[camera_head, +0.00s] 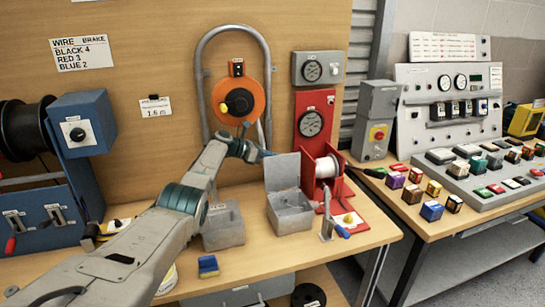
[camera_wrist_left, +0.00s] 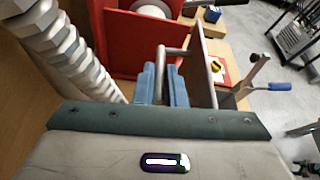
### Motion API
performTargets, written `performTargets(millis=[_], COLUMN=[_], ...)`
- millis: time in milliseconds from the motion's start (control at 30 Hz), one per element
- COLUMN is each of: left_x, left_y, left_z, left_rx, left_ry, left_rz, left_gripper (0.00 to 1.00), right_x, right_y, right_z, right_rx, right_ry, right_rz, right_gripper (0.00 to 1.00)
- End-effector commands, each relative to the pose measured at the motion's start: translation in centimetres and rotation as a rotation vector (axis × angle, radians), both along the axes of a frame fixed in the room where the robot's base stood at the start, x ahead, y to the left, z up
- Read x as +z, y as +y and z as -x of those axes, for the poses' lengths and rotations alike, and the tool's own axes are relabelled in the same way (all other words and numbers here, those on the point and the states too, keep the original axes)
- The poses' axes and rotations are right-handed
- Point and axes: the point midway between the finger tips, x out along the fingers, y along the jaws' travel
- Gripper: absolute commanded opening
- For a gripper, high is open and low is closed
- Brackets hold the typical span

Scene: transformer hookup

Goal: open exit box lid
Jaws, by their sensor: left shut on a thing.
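The exit box (camera_head: 290,213) is a small grey open-topped box on the bench, left of the red reel stand. Its grey lid (camera_head: 282,172) stands raised at the back left of the box, roughly upright. My left gripper (camera_head: 264,154) is at the lid's upper left edge. In the left wrist view my left gripper (camera_wrist_left: 165,84) has its blue fingers shut on a thin grey bar handle (camera_wrist_left: 174,50). The handle joins the lid, which shows nearly edge-on in that view (camera_wrist_left: 204,75). My right gripper is not in view.
The red reel stand (camera_head: 328,190) is close to the right of the lid. A lever with a blue grip (camera_head: 327,220) stands before it. A second grey box (camera_head: 223,226) and a blue-yellow block (camera_head: 208,266) are to the left. The front bench strip is mostly clear.

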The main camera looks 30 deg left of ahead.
Motion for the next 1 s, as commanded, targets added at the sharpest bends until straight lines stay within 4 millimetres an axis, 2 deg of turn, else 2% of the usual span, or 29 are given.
performTargets(millis=[33,133,167,267,667,867,1000], left_x=[-1.2,-1.2,-1.2,-1.3,-1.0,0.1,1.3], left_y=[0.0,0.0,0.0,0.0,0.4,1.9,3.8], left_z=[0.3,0.3,0.3,0.3,0.7,2.3,4.1], left_rx=[-0.003,-0.003,-0.003,-0.003,-0.003,-0.001,0.002], left_ry=[0.018,0.018,0.019,0.019,0.018,0.015,0.012], left_rz=[-0.003,-0.003,-0.004,-0.003,-0.003,-0.010,-0.013], left_gripper=[0.00,0.00,0.12,0.32,0.33,0.33,0.33], right_x=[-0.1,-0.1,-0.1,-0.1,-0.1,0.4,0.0], right_y=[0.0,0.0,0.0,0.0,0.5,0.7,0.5], right_z=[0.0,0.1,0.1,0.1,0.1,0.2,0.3], right_rx=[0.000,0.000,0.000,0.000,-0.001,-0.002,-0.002], right_ry=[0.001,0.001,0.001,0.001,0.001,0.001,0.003], right_rz=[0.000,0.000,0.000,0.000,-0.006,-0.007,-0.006], right_gripper=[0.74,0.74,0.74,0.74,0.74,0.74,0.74])
